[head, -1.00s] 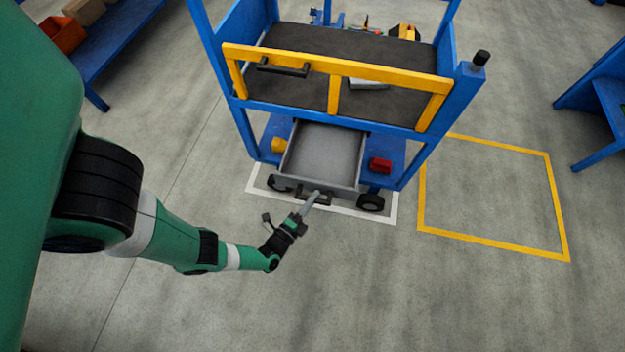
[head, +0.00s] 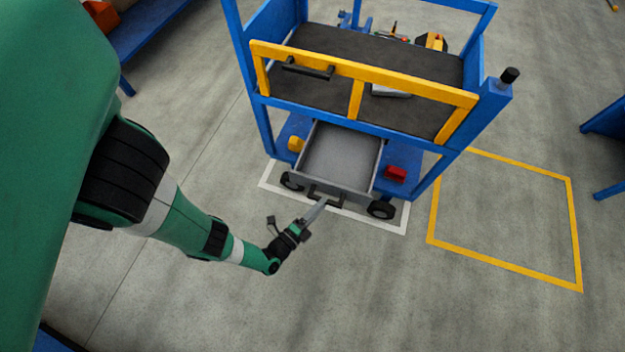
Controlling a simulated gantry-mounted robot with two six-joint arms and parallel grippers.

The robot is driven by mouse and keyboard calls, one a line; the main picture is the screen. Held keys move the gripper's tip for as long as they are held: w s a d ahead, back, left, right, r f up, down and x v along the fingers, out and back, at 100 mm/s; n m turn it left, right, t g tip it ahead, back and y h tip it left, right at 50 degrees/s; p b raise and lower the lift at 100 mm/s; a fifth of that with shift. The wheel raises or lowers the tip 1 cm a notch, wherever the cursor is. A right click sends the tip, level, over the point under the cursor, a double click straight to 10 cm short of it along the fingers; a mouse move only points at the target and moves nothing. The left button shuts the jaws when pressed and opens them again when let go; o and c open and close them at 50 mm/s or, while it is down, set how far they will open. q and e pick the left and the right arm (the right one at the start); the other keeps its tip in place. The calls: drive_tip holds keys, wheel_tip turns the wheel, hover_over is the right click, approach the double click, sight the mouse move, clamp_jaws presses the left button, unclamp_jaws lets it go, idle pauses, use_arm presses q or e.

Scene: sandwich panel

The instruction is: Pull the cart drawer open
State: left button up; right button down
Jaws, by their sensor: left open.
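The grey cart drawer (head: 343,153) sticks out of the lower part of the blue cart (head: 490,110), and its empty inside shows. Its dark bar handle (head: 338,203) is on the drawer front. My left gripper (head: 322,204) is open, with its pale fingers pointing at the handle. The fingertips overlap the handle in the picture; I cannot tell whether they touch it. My right gripper is not in view.
A yellow gate (head: 357,98) with a black handle crosses the cart above the drawer. A yellow object (head: 295,144) and a red box (head: 395,174) flank the drawer on the lower shelf. Open floor (head: 400,290) lies in front.

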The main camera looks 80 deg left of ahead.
use_arm(q)
drive_tip(key=v, duration=0.9)
drive_tip(key=shift+p, duration=0.3)
drive_tip(key=shift+a+r, duration=0.1)
idle(0.4)
